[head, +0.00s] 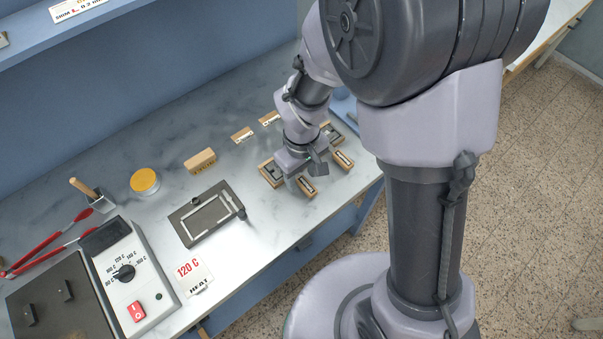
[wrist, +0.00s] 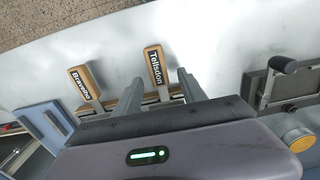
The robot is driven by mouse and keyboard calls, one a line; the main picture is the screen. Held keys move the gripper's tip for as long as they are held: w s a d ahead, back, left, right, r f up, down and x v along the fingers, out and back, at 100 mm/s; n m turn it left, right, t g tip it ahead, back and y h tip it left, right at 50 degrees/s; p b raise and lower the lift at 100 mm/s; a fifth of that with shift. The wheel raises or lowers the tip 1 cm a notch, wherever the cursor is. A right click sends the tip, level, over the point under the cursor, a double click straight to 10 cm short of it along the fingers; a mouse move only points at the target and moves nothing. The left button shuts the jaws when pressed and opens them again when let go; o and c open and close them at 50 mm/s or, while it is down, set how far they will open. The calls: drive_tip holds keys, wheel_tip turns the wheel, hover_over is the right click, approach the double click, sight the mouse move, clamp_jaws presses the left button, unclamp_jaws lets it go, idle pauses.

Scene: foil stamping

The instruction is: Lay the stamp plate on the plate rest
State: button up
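In the head view the left holder (head: 270,172) and right holder (head: 333,134) carry dark pieces, partly hidden by my gripper. Which piece is the stamp plate, and which thing is the plate rest, I cannot tell.
A dark frame with a handle (head: 207,212) lies left of my gripper. A wooden block (head: 200,161) and yellow tin (head: 145,181) stand behind it. A heater with dial (head: 128,275) and red tongs (head: 45,245) are far left. A blue tray (head: 345,107) is at the back right.

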wheel_tip(320, 180, up, 17)
drive_tip(key=p, duration=0.6)
drive_tip(key=shift+r, duration=0.2)
